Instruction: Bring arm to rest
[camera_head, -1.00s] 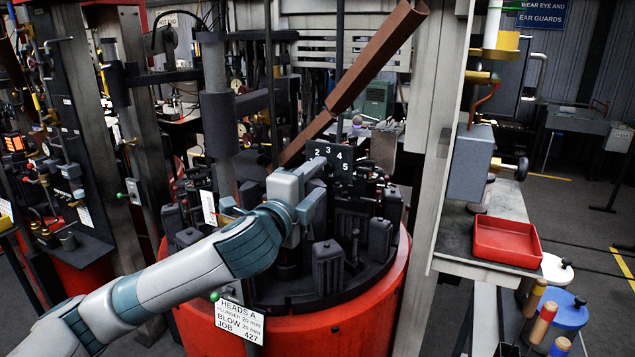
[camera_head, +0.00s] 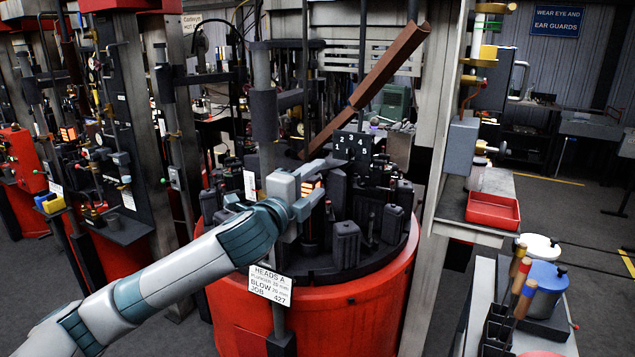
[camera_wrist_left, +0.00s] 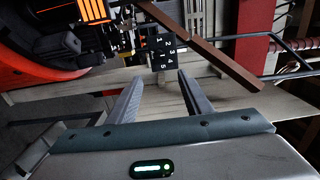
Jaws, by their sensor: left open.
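My left arm (camera_head: 190,265) comes in from the lower left of the head view. Its gripper (camera_head: 308,185) is in front of the dark moulds on the red rotary table (camera_head: 330,290). In the left wrist view, the two fingers of the gripper (camera_wrist_left: 157,85) stand apart with nothing between them. A glowing orange piece (camera_head: 311,184) shows behind the gripper among the moulds. It also shows at the upper left of the left wrist view (camera_wrist_left: 95,10), away from the fingers. My right gripper is not in view.
A black number plate (camera_head: 353,146) stands above the moulds, near a sloping brown chute (camera_head: 385,70). A grey post (camera_head: 435,130) rises to the right of the table. A red tray (camera_head: 493,211) and a blue pot (camera_head: 546,285) are farther right. Open floor shows at far right.

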